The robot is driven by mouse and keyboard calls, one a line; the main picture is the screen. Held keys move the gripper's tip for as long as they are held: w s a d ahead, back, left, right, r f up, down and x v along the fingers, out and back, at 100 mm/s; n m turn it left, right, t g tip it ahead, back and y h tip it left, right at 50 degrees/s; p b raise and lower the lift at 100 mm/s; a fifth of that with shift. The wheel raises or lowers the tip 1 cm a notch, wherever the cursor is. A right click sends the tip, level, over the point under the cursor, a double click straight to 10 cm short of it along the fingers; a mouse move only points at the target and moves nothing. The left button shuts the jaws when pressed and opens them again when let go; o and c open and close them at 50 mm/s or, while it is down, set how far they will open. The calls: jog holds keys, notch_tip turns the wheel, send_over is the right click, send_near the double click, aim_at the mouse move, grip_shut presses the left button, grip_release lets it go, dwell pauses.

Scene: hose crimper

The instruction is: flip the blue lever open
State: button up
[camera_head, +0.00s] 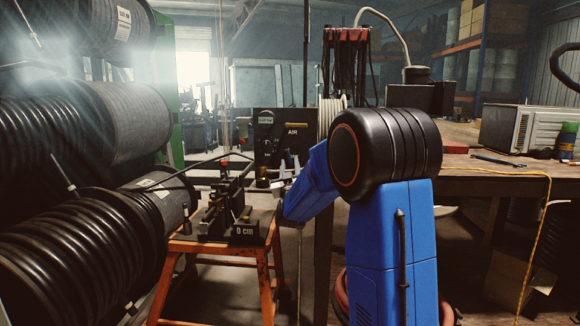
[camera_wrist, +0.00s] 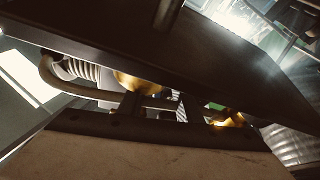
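A black panel marked AIR (camera_head: 268,135) stands behind the orange stool in the head view. Small blue and pale parts (camera_head: 289,159) show low on its front; they may be the blue lever, but they are too small to tell how it is set. My blue arm reaches down-left to the panel. My gripper (camera_head: 272,184) is close in front of the panel's lower part, small and partly mixed with the fittings there. In the wrist view a dark slab, brass fittings (camera_wrist: 136,82) and a curved hose (camera_wrist: 60,84) are very close. No blue lever is clear in the wrist view.
An orange stool (camera_head: 216,247) carries a black crimping device (camera_head: 240,220) left of my gripper. Large black hose reels (camera_head: 60,240) fill the left side. A wooden bench (camera_head: 480,182) stands at the right. Black hoses hang from a red rack (camera_head: 346,36) above.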

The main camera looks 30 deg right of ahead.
jog(key=shift+c, duration=0.7)
grip_shut()
jog(key=shift+w+a+f+m+g+h, duration=0.1)
jog(key=shift+w+a+m+g+h, duration=0.15)
jog(key=shift+m, duration=0.4)
jog(key=shift+w+a+m+g+h, duration=0.1)
jog(key=shift+a+m+g+h, duration=0.2)
jog(key=shift+m, duration=0.35)
jog(key=shift+m+h, duration=0.45)
jog(key=shift+m, duration=0.65)
jog(key=shift+o, duration=0.7)
grip_release()
jog(key=shift+s+a, duration=0.1)
